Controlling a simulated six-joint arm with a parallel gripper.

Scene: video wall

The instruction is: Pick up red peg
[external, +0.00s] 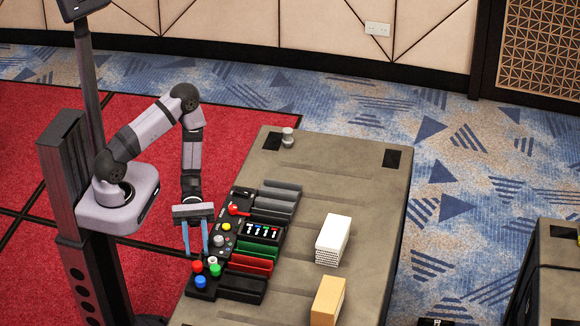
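A round-topped red peg (197,266) stands at the near-left corner of a dark panel, in a small cluster with a white peg (213,261), a green peg (215,270) and a blue peg (201,282). My gripper (197,251) points down with its two blue fingers spread apart. It looks empty. In the picture, its fingertips are just above the red peg. I cannot tell the exact height or depth gap. Another red piece (236,210), like a knob or lever, sits farther back on the panel.
The dark panel (218,243) carries a yellow knob (227,227), a slider block (262,231) and several coloured trays beside it. A white stack (332,240) and a tan block (328,300) stand to the right on the table (350,190). The table's middle is mostly clear.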

